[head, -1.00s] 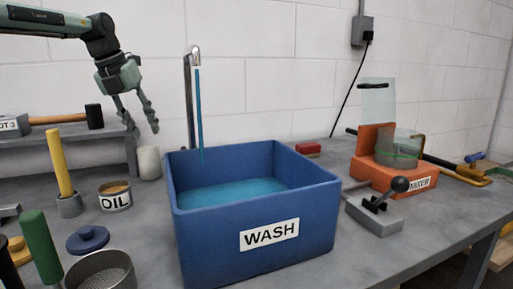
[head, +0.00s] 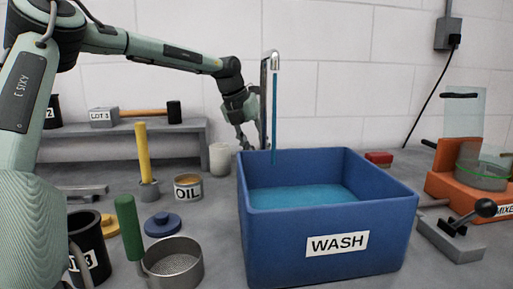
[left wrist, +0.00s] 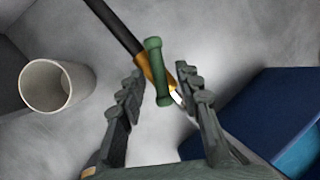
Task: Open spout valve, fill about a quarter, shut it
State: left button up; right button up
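The blue bin marked WASH (head: 330,215) stands on the bench with blue-green water (head: 300,198) inside. A thin blue stream runs from the spout (head: 275,64) into it. In the left wrist view a green valve handle (left wrist: 157,72) sits across an orange fitting on a dark pipe. My left gripper (head: 250,137) is behind the bin's left back corner, beside the spout pipe. In the left wrist view its fingers (left wrist: 159,80) are open on either side of the handle, with gaps showing. The handle is hidden in the head view. My right gripper is not in view.
A white cup (head: 221,160) stands left of my gripper, and it also shows in the left wrist view (left wrist: 57,86). An OIL tin (head: 188,188), a sieve (head: 173,262) and a blue lid (head: 162,224) lie left of the bin. An orange mixer (head: 455,188) stands right.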

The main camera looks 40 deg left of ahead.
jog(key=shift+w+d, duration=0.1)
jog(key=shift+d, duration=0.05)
pick_arm(q)
grip_shut()
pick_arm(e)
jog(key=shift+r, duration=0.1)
